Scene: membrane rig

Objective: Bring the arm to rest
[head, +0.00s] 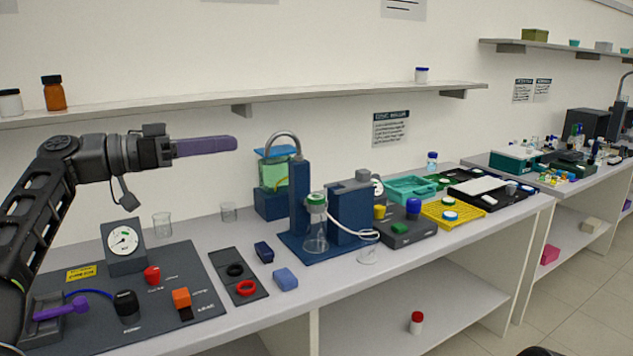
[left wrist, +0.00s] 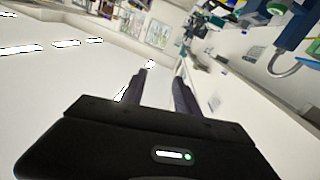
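My left arm reaches in from the left in the head view, above the bench. Its gripper (head: 230,143) points right, level, in the air in front of the wall, with its purple-grey fingers seen side-on and overlapping. In the left wrist view the two fingers of this gripper (left wrist: 160,82) stand apart with a clear gap between them and nothing held. My right gripper does not show in either view.
Below the arm, a dark rig board (head: 210,308) with a gauge (head: 123,241) lies on the bench (head: 330,290). A blue stand with a flask (head: 316,238) stands right of the gripper. A wall shelf (head: 300,97) runs above it. Air around the fingers is clear.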

